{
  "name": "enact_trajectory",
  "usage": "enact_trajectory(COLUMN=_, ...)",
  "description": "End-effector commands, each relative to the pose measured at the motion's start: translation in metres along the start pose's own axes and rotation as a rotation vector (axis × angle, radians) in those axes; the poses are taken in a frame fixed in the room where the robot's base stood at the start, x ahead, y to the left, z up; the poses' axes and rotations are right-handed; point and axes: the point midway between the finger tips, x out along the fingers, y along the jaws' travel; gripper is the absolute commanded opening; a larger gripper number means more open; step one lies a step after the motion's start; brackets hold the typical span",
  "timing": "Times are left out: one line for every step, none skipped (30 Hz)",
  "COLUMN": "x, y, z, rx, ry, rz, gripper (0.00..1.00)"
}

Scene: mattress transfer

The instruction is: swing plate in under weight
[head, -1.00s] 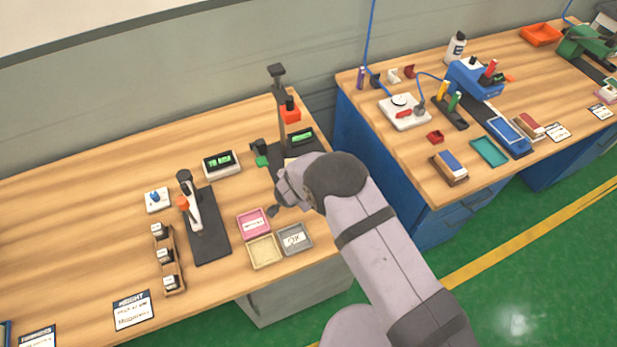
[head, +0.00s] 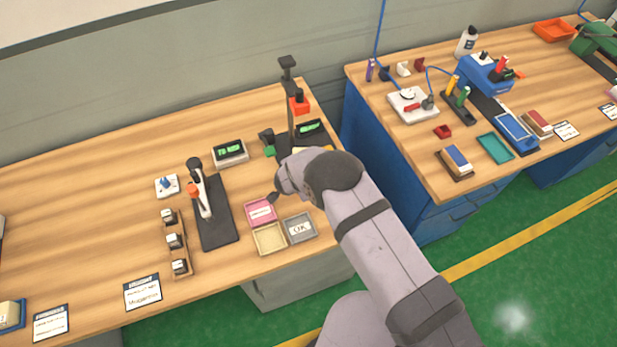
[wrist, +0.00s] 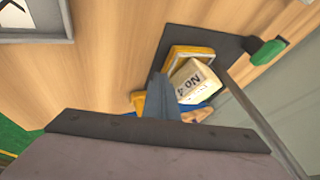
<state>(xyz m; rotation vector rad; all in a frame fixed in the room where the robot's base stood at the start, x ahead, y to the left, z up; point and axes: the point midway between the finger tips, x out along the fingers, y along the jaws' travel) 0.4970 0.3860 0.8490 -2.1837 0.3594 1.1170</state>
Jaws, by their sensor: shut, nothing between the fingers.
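In the wrist view, my gripper (wrist: 157,80) is shut and empty, its grey fingers beside a yellow plate (wrist: 190,53). A pale block marked "No 4" (wrist: 196,82) lies on or against the plate; I cannot tell which. The fingers overlap the near side of both in the picture, and contact is unclear. Both are over a dark base (wrist: 214,38). In the head view, a black stand (head: 290,85) carries a red-orange piece (head: 299,105), probably the weight, above this area. A yellow patch (head: 325,150) shows beside my wrist; my fingertips are mostly hidden.
A green piece (wrist: 267,52) stands at the base's edge. Pink (head: 260,212), cream (head: 269,239) and grey "OK" (head: 300,228) trays lie close by on the bench. Another black stand (head: 210,215) is to the left. A second bench with tools is at the right.

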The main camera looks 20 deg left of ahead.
Motion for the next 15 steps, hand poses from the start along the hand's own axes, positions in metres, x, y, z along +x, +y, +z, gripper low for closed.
enact_trajectory(x=-0.001, y=0.000, z=0.001, rx=-0.002, ry=-0.001, rz=-0.002, gripper=0.00)
enact_trajectory(x=-0.001, y=0.001, z=0.001, rx=-0.002, ry=-0.001, rz=-0.002, gripper=0.00)
enact_trajectory(x=-0.002, y=0.002, z=0.000, rx=-0.001, ry=-0.001, rz=-0.001, gripper=0.00)
enact_trajectory(x=-0.003, y=0.004, z=0.000, rx=-0.001, ry=-0.001, rz=-0.001, gripper=0.00)
enact_trajectory(x=-0.004, y=0.005, z=0.000, rx=-0.002, ry=0.000, rz=-0.001, gripper=0.00)
enact_trajectory(x=-0.005, y=0.008, z=0.000, rx=-0.002, ry=0.000, rz=0.000, gripper=0.00)
enact_trajectory(x=-0.006, y=0.010, z=0.000, rx=-0.002, ry=0.000, rz=0.000, gripper=0.00)
enact_trajectory(x=-0.007, y=0.013, z=0.000, rx=-0.002, ry=0.000, rz=0.001, gripper=0.00)
enact_trajectory(x=-0.009, y=0.017, z=-0.001, rx=-0.003, ry=0.000, rz=0.001, gripper=0.00)
enact_trajectory(x=-0.011, y=0.019, z=-0.001, rx=-0.002, ry=-0.001, rz=0.001, gripper=0.00)
enact_trajectory(x=-0.012, y=0.023, z=-0.001, rx=-0.002, ry=0.000, rz=0.001, gripper=0.00)
enact_trajectory(x=-0.014, y=0.028, z=-0.001, rx=-0.002, ry=0.001, rz=0.002, gripper=0.00)
enact_trajectory(x=-0.016, y=0.032, z=-0.001, rx=-0.003, ry=0.001, rz=0.002, gripper=0.00)
enact_trajectory(x=-0.018, y=0.035, z=-0.001, rx=-0.003, ry=0.001, rz=0.001, gripper=0.00)
enact_trajectory(x=-0.022, y=0.036, z=-0.001, rx=-0.001, ry=0.000, rz=-0.002, gripper=0.00)
